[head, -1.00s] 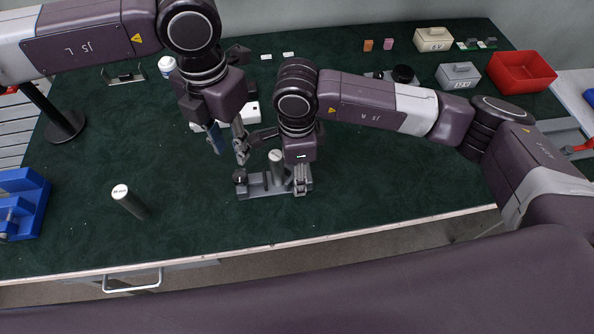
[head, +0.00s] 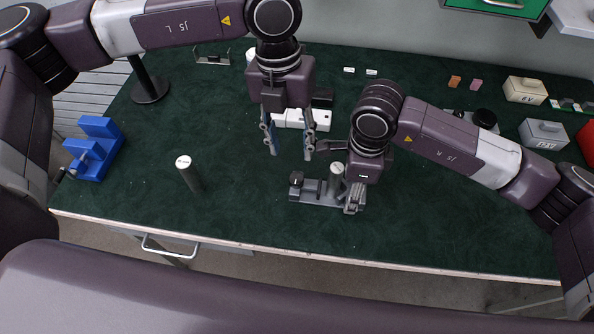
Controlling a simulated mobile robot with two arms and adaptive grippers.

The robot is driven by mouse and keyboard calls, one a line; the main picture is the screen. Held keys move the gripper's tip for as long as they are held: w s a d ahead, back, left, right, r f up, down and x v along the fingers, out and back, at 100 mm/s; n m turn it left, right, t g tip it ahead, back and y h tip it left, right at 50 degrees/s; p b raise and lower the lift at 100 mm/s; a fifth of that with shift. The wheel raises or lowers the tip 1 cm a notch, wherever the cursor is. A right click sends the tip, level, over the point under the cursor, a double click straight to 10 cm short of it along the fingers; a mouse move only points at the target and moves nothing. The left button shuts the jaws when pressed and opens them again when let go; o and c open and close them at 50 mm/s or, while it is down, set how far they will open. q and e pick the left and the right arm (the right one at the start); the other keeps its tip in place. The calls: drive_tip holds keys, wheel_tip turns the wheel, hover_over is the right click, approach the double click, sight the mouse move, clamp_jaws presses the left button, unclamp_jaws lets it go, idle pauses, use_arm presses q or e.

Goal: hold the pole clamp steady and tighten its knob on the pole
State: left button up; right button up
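The grey pole clamp (head: 318,195) lies on the green bench top near its front edge. Its black knob (head: 297,179) is at the left end. A short grey pole (head: 337,173) with a pale labelled top stands upright at it. My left gripper (head: 290,150) is open and empty, fingers down with blue on them, above and behind the knob. My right gripper (head: 343,174) is low over the clamp's right part, around or beside the pole. Its wrist hides part of the clamp, and I cannot tell whether its fingers grip it.
Another labelled dark pole (head: 190,175) stands to the left, with a blue fixture (head: 95,150) beyond it. A white item (head: 290,118) lies behind my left gripper. Labelled boxes (head: 525,90) stand at the back right. The front left middle of the bench is clear.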

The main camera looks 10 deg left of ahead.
sight(295, 177)
use_arm(q)
drive_tip(key=f+n+h, duration=0.1)
drive_tip(key=f+n, duration=0.2)
drive_tip(key=n, duration=0.1)
drive_tip(key=f+n+h, duration=0.1)
drive_tip(key=f+n, duration=0.2)
drive_tip(key=n, duration=0.2)
drive_tip(key=f+n+g+h, duration=0.1)
drive_tip(key=f+n, duration=0.2)
drive_tip(key=n, duration=0.1)
drive_tip(key=shift+s+d+f+n, duration=0.25)
drive_tip(key=shift+s+f+n, duration=0.05)
drive_tip(key=shift+f+n, duration=0.1)
drive_tip(key=shift+c, duration=0.6)
clamp_jaws()
